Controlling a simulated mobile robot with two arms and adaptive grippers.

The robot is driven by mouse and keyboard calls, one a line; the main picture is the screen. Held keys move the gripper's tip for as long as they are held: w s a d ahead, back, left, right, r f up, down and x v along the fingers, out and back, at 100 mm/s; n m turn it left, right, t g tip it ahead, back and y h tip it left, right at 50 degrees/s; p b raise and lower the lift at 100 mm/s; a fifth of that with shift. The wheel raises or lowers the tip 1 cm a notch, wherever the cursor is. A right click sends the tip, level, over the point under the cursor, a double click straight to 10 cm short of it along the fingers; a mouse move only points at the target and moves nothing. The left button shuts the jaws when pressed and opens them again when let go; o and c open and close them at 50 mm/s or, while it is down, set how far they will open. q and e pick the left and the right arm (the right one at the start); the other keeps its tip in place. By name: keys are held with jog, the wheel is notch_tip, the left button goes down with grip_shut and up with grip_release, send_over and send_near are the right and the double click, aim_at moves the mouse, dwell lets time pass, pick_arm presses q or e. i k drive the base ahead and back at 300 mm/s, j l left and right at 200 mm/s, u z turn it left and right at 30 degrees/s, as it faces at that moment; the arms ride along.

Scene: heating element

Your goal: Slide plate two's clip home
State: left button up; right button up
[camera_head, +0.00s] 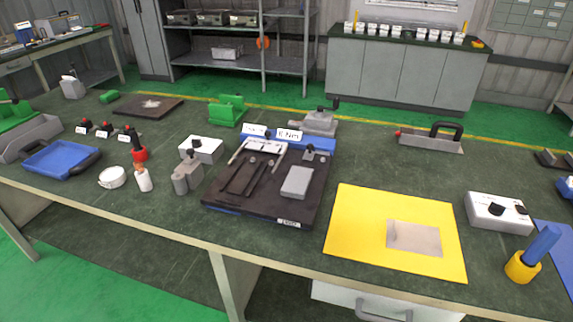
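A black board (228,205) with a blue base lies at the middle of the bench, with a small label (288,222) on its front edge. On its left half are dark slots or bars (243,178) and a pale, fork-like frame (280,153). A light grey rectangular block (297,183) lies on its right half. A small grey piece with a black knob (310,152) stands at its back right corner. I cannot tell which part is plate two or its clip, or how the clip sits; labels are too small to read. Neither gripper is in view.
A yellow sheet (365,220) with a grey patch lies right of the board. White boxes (500,212) (203,149), a grey knobbed block (187,176), a red-and-white bottle (141,170) and a blue tray (45,158) stand around. Bare bench lies between the yellow sheet and handled block (430,143).

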aim_at(309, 155)
jog(key=k+j+u, duration=0.1)
jog(key=j, duration=0.3)
jog(key=k+j, duration=0.1)
jog(key=j, duration=0.3)
jog(key=k+j+u, duration=0.15)
jog(key=j, duration=0.25)
jog(key=i, duration=0.05)
